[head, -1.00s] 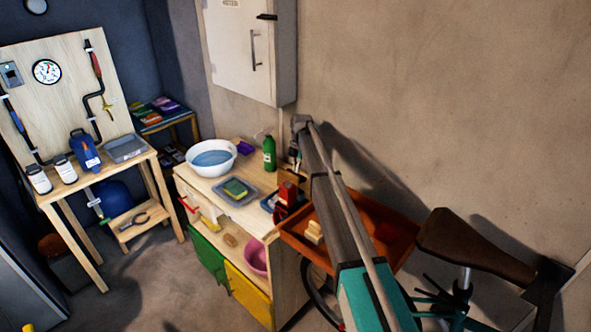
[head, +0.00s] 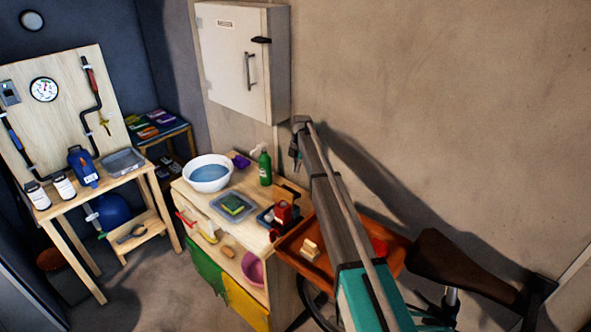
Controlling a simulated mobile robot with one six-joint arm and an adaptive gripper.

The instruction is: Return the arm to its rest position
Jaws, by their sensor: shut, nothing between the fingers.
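My arm (head: 345,215) reaches from the lower right up toward the wall, over the orange tray. My gripper (head: 294,158) hangs at its far end, small and dark, pointing down. It is shut and I see nothing held in it. It is to the right of the green spray bottle (head: 264,165) and appears above the right end of the wooden cabinet, clear of the objects there.
The wooden cabinet (head: 215,213) carries a white basin (head: 209,173), a grey tray with a sponge (head: 234,206) and a red item (head: 284,206). An orange tray (head: 292,262) and a brown bicycle seat (head: 455,268) lie near my arm. A white wall box (head: 232,60) hangs above.

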